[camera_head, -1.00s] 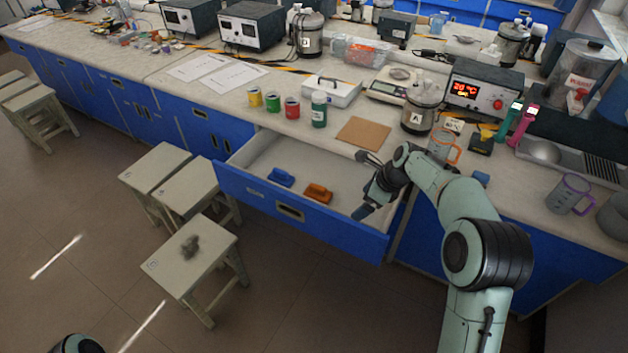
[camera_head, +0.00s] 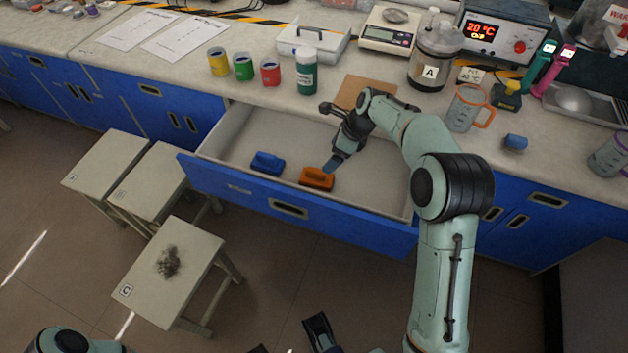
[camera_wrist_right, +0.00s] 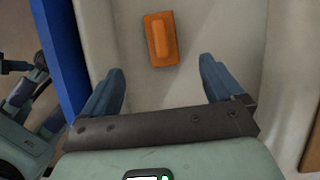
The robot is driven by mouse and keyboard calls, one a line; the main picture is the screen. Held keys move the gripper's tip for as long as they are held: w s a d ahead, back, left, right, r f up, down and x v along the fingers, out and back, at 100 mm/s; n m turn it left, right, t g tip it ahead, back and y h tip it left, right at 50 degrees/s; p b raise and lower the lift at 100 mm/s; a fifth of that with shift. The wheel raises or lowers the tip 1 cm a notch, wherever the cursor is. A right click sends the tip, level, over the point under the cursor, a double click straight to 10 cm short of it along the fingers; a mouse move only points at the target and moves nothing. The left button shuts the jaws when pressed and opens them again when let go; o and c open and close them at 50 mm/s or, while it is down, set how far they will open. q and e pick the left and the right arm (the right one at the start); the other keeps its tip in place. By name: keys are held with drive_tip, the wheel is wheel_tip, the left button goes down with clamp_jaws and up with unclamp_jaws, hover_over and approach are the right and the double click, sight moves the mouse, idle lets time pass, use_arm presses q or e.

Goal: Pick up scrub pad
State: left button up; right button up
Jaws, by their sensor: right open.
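An orange block-shaped pad with a raised grip (camera_head: 316,179) lies in the open drawer (camera_head: 375,202). It also shows in the right wrist view (camera_wrist_right: 160,39), ahead of the fingertips and between their lines. A similar blue pad (camera_head: 267,163) lies to its left in the drawer. I cannot tell which one is the scrub pad. My right gripper (camera_head: 328,137) is open and empty over the drawer, one finger close to the orange pad in the head view. In the right wrist view the fingers (camera_wrist_right: 162,68) stand wide apart. My left gripper is partly cut off at the bottom (camera_head: 290,338).
The counter above holds paint cans (camera_head: 243,67), a green bottle (camera_head: 307,72), a brown board (camera_head: 362,92), a jug (camera_head: 467,108) and a small blue block (camera_head: 515,142). Stools (camera_head: 172,275) stand left of the drawer; one bears a dark grey clump (camera_head: 168,262).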

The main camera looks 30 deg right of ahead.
sight(317, 170)
drive_tip(key=b+x, duration=0.1)
drive_tip(key=x, duration=0.7)
drive_tip(key=shift+b, duration=0.3)
drive_tip(key=shift+b+x, duration=0.75)
drive_tip(key=shift+x, duration=2.1)
use_arm(q)
drive_tip(key=w+a+f+t, duration=0.1)
drive_tip(key=w+a+f, duration=0.1)
drive_tip(key=w+f, duration=0.2)
drive_tip(key=shift+w+a+t+y, duration=0.2)
drive_tip(key=shift+w+t+y, duration=0.2)
drive_tip(key=shift+w, duration=0.25)
use_arm(e)
drive_tip(key=shift+w+r, duration=0.1)
drive_tip(key=shift+r, duration=0.1)
drive_tip(key=c, duration=1.1)
drive_tip(key=shift+c, duration=0.2)
drive_tip(key=shift+r, duration=0.1)
use_arm(q)
drive_tip(key=s+d+r+g+p, duration=0.2)
drive_tip(key=s+r+p, duration=0.3)
drive_tip(key=s, duration=0.1)
drive_tip(key=shift+d+r+h, duration=0.25)
drive_tip(key=shift+h, duration=0.15)
use_arm(e)
wheel_tip(317, 170, up, 20)
